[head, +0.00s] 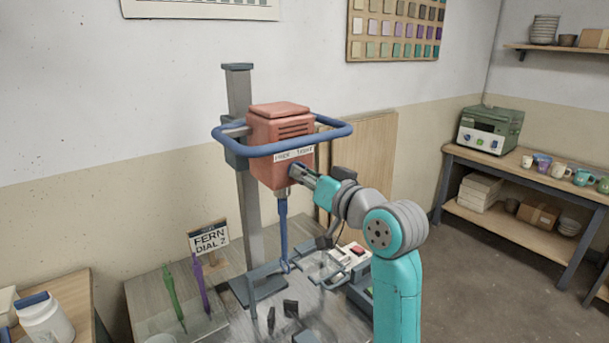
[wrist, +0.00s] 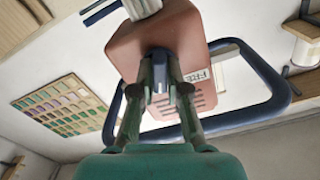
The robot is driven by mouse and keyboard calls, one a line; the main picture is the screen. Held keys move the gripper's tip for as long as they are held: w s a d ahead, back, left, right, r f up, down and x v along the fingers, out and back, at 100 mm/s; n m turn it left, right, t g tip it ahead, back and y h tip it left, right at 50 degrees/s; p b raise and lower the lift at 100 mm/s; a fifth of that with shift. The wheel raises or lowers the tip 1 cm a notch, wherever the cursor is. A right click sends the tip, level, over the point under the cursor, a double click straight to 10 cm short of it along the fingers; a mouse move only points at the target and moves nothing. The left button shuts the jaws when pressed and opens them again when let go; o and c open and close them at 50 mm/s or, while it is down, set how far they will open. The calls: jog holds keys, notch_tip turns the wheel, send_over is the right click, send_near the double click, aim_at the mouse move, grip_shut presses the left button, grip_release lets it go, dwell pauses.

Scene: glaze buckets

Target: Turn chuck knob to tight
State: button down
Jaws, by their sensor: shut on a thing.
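The red mixer head (head: 282,140) sits on a grey column, with a blue ring-shaped handle (head: 345,128) around it. The blue-grey chuck knob (head: 293,169) is low on the mixer's near side and is partly covered by my gripper (head: 303,176). In the wrist view my gripper (wrist: 160,90) has its two fingers on either side of the knob (wrist: 159,74), shut on it. Below the mixer a blue shaft (head: 283,232) hangs straight down. The knob's markings cannot be read.
A sign reading "FERN DIAL 2" (head: 208,237) stands on the bench at left, near green (head: 174,298) and purple (head: 200,284) upright paddles. A control box with a red button (head: 357,251) is close behind my arm. Small dark blocks (head: 290,308) lie in front.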

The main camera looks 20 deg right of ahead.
jog(key=m, duration=0.4)
jog(key=shift+m, duration=0.3)
dwell(0.3)
jog(key=c, duration=1.2)
grip_release()
jog(key=shift+o, duration=0.2)
jog(key=v, duration=1.2)
